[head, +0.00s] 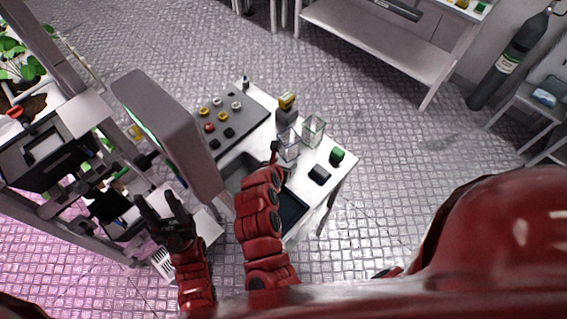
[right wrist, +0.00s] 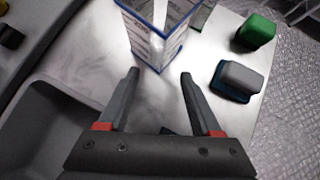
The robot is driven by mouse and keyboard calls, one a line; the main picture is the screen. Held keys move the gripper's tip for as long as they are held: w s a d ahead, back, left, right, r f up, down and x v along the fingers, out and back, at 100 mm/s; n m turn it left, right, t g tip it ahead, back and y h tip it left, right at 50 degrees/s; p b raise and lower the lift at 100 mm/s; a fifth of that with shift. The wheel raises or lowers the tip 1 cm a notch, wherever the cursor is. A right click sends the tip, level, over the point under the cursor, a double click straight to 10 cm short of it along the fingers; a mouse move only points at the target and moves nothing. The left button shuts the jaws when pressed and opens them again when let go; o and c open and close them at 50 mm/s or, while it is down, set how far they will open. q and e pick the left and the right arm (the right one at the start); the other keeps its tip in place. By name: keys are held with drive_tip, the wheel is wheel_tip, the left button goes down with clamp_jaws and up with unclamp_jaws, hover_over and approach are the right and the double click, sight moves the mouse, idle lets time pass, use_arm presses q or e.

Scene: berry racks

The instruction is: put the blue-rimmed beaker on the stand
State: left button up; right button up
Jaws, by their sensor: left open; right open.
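The blue-rimmed beaker (head: 289,149) is a clear, square-sided vessel standing upright on the white table. In the right wrist view the beaker (right wrist: 155,38) has blue edges and printed marks, and stands just beyond my fingertips. My right gripper (right wrist: 160,73) is open and empty, pointing at it; in the head view the right gripper (head: 275,150) is at the beaker's left side, partly hidden by my arm. My left gripper (head: 160,212) is open and empty at the lower left, away from the beaker. I cannot tell which thing is the stand.
A second clear vessel (head: 314,128) stands close behind the beaker. A yellow-topped device (head: 287,105) is behind. A sink (head: 238,172) and a panel with several knobs (head: 235,120) are left.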

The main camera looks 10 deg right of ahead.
drive_tip(key=shift+o, duration=0.5)
drive_tip(key=shift+r, duration=0.1)
